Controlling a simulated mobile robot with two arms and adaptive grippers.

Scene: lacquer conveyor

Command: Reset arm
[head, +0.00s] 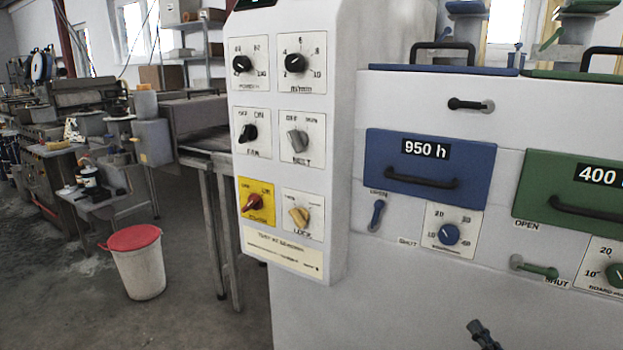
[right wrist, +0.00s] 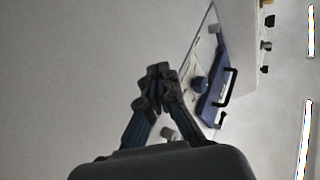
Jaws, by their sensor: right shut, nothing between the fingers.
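My right gripper (head: 484,336) shows at the bottom edge of the head view, in front of the white machine (head: 400,290) and below its blue drawer panel (head: 472,168). In the right wrist view its fingers (right wrist: 158,76) are closed together with nothing between them. The fingers appear apart from the machine's front. The control panel (head: 335,190) with several knobs stands to the left of the gripper. My left gripper does not show.
A blue dial (head: 448,234), a blue lever (head: 376,215) and a green lever (head: 535,268) stick out above the gripper. A green panel (head: 570,190) is at right. A white bucket with a red lid (head: 138,270) stands on the floor at left.

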